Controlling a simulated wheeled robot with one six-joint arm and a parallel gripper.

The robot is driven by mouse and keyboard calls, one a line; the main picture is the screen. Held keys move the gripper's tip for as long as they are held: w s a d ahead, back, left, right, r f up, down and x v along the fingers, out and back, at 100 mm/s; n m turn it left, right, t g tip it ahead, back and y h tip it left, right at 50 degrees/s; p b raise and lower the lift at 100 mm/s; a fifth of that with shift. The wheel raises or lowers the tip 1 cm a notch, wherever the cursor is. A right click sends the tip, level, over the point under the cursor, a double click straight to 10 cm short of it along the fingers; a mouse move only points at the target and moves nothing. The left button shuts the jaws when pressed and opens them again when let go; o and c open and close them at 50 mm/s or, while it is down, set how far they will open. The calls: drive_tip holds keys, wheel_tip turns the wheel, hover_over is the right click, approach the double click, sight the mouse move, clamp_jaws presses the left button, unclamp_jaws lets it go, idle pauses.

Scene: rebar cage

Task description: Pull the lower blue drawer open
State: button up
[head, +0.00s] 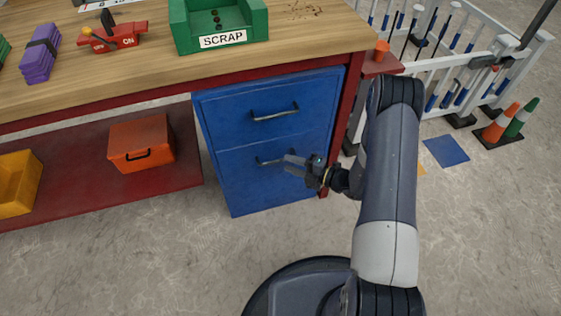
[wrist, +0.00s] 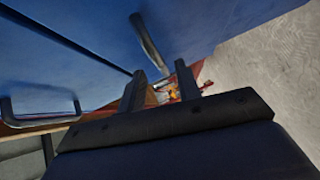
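The lower blue drawer (head: 247,188) is in the blue cabinet under the workbench, and its front looks flush and closed. Its dark bar handle (head: 267,163) is partly hidden by my gripper (head: 294,163), which is at the handle's right end. In the wrist view, the lower handle (wrist: 149,42) runs down toward the space between the two fingertips of my gripper (wrist: 160,78). The fingers are apart with no object clamped. I cannot tell whether they touch the handle. The upper drawer (head: 225,106) is closed, and its handle (head: 275,116) is clear of my gripper.
The workbench top (head: 130,84) overhangs the cabinet and carries a green SCRAP bin (head: 223,22). An orange box (head: 141,143) sits on the red lower shelf (head: 80,190) to the left. The concrete floor (head: 160,260) before the drawers is bare. A white fence (head: 440,75) stands right.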

sight(280, 161)
drive_tip(key=shift+b+x, duration=0.4)
drive_tip(key=shift+x, duration=1.9)
clamp_jaws()
